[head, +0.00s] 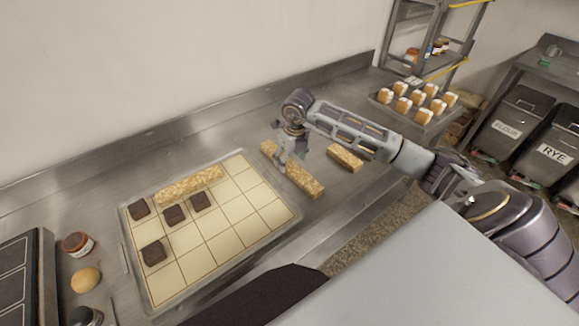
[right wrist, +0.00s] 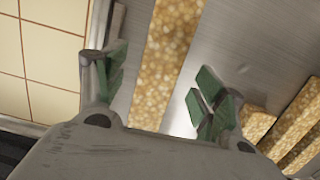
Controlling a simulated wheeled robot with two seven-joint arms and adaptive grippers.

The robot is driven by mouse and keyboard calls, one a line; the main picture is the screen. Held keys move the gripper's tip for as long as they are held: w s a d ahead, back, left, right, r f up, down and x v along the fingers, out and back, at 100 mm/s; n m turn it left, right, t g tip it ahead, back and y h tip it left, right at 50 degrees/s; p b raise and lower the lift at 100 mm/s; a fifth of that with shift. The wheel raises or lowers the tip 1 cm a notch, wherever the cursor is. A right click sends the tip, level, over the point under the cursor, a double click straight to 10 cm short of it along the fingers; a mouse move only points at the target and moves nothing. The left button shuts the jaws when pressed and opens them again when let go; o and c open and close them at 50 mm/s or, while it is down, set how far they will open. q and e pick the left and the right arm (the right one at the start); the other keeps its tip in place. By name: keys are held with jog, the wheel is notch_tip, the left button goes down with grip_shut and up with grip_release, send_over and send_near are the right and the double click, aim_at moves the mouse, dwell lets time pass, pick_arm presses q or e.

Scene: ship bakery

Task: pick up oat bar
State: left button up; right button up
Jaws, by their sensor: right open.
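One oat bar (head: 304,181) lies on the steel counter below my right gripper (head: 289,160). Another oat bar (head: 345,157) lies further right, partly behind my arm. A third oat bar (head: 190,186) lies across the far side of the gridded tray (head: 225,245). In the right wrist view, my right gripper (right wrist: 158,92) is open, its green-padded fingers on either side of an oat bar (right wrist: 170,55). I cannot tell how high the fingers are above the counter. My left gripper is out of view.
Several dark brown squares (head: 174,215) sit on the tray. A tray of small pastries (head: 414,106) is at the back right. More bar pieces (right wrist: 295,130) lie close right of my fingers.

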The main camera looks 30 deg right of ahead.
aim_at(290, 164)
jog(key=shift+w+f, duration=0.2)
jog(key=shift+f, duration=1.2)
jog(key=c, duration=1.3)
jog(key=shift+r, duration=0.2)
notch_tip(290, 164, up, 10)
jog(key=shift+f+b, duration=0.15)
jog(key=shift+b, duration=0.15)
